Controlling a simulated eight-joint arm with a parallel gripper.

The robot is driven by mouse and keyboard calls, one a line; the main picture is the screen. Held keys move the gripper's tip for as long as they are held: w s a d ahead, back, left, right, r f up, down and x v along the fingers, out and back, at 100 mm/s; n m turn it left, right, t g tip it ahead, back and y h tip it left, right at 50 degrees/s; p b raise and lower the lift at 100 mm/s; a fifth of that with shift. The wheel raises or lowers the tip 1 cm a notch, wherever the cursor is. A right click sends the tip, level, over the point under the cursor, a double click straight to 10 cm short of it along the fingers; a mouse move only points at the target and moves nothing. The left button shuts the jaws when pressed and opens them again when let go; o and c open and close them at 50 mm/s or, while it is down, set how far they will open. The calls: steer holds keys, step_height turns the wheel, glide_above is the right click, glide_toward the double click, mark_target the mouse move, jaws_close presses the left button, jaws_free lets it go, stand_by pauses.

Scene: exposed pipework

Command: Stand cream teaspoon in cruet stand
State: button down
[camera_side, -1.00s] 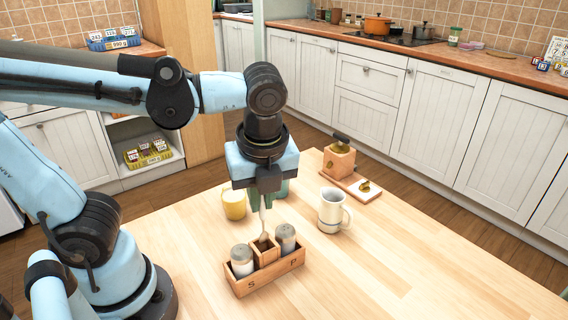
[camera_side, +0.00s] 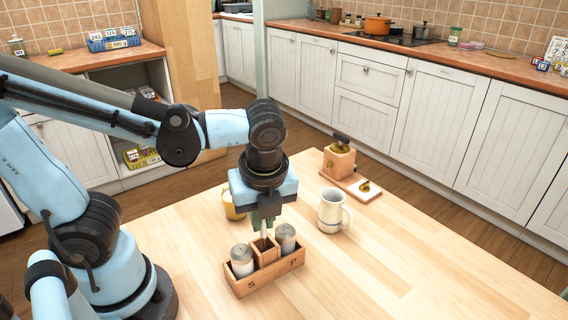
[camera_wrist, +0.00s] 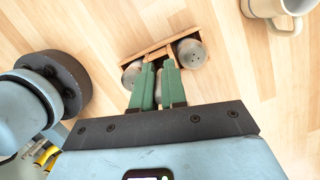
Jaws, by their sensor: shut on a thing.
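The wooden cruet stand (camera_side: 277,277) sits on the table with a tall middle compartment between two grey-topped shakers, the left one (camera_side: 242,260) by the letter S and the right one (camera_side: 286,238) by the P. My gripper (camera_side: 263,220) is directly above the middle compartment, shut on the cream teaspoon (camera_side: 264,229). The spoon is about upright, and its lower end is down in the compartment, hidden by the walls. In the wrist view the green fingers (camera_wrist: 158,75) point at the stand (camera_wrist: 150,52) and hide most of the middle compartment and the spoon.
A cream jug (camera_side: 332,211) stands right of the stand. A yellow mug (camera_side: 231,205) is behind my gripper, partly hidden. A wooden grinder box on a board (camera_side: 341,162) is at the back. The table's right and front are clear.

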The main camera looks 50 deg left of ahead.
steer(key=c, duration=1.1)
jaws_free()
steer(key=v, duration=1.2)
steer(key=w+a+f+n+t+h, duration=0.1)
steer(key=w+a+f+n+t, duration=0.1)
steer(key=n, duration=0.8)
steer(key=w+a+f+n+t+h, duration=0.1)
steer(key=w+a+f+n+t, duration=0.2)
steer(key=a+f+n, duration=0.3)
steer(key=f+n+t, duration=0.1)
steer(key=n, duration=0.4)
steer(key=shift+w+n, duration=0.15)
steer(key=shift+n, duration=0.15)
